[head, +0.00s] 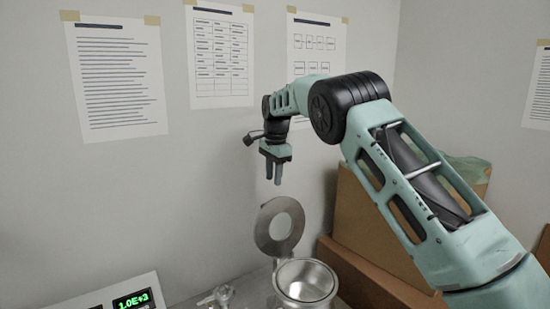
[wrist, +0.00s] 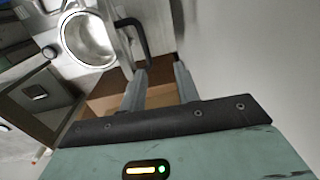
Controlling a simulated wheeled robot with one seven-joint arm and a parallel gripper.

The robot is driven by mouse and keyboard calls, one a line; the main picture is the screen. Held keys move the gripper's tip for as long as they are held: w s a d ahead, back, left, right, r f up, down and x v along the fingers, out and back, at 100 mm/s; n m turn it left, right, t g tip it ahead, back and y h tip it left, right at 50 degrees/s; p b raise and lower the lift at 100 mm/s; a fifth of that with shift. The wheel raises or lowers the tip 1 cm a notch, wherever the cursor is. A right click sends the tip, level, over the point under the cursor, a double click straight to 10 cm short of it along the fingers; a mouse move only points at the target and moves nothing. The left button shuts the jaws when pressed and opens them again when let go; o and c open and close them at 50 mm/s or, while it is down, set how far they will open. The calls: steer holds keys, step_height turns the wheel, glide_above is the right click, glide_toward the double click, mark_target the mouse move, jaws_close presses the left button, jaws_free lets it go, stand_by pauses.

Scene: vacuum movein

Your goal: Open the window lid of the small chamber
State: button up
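The small chamber (head: 305,283) is an open-topped round metal vessel at the bottom of the head view; it also shows at the upper left of the wrist view (wrist: 88,40). Its window lid (head: 278,228), a grey metal ring with a round window, stands raised behind the mouth, which is uncovered. In the wrist view a black handle (wrist: 144,38) shows beside the lid's edge. My gripper (head: 275,182) is above the lid, pointing down and apart from it in the head view. Its fingers (wrist: 160,70) are spread with nothing held between them.
Brown cardboard boxes (head: 360,272) stand right of the chamber, behind my arm. A box with a green readout (head: 132,300) and a small clear fitting (head: 220,295) are to the left. A wall with paper sheets (head: 116,75) is close behind.

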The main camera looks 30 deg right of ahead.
step_height(320, 180, up, 9)
steer(key=shift+s+b, duration=0.35)
steer(key=shift+s, duration=0.1)
steer(key=shift+f, duration=0.1)
